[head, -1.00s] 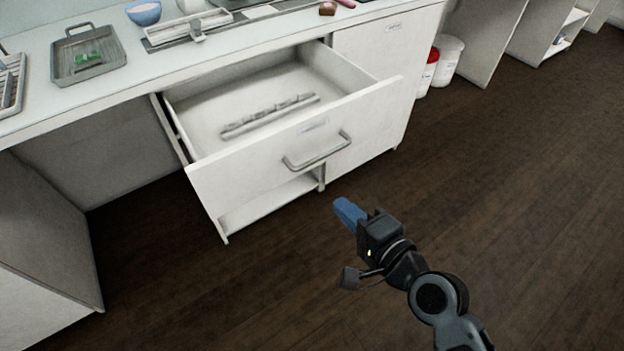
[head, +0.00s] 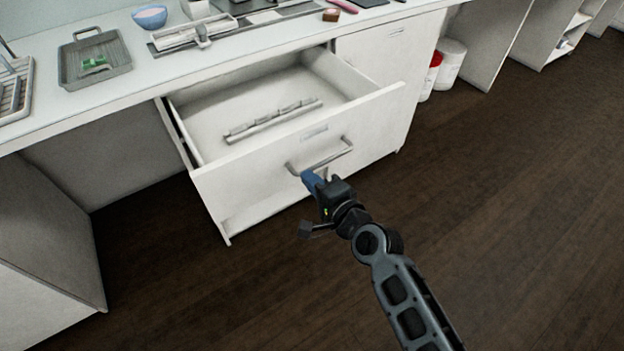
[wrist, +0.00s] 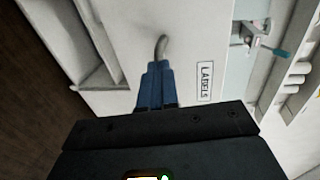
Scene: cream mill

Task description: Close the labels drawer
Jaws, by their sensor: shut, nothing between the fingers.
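The labels drawer (head: 235,182) is a white drawer standing open under the counter, with a long grey ribbed piece (head: 272,120) inside. Its front bears a grey bar handle (head: 333,159) and a small plate that reads "LABELS" in the wrist view (wrist: 205,82). My gripper (head: 307,177) has blue fingers and is shut and empty. In the wrist view the fingers (wrist: 156,85) point at the drawer front and hide part of the handle (wrist: 161,46). I cannot tell whether they touch.
The white counter (head: 45,122) above holds a grey tray (head: 108,72) with a green item, a blue bowl (head: 149,17) and other tools. White tubs (head: 449,62) stand on the floor beyond the cabinet. The dark wooden floor (head: 500,200) at the right is clear.

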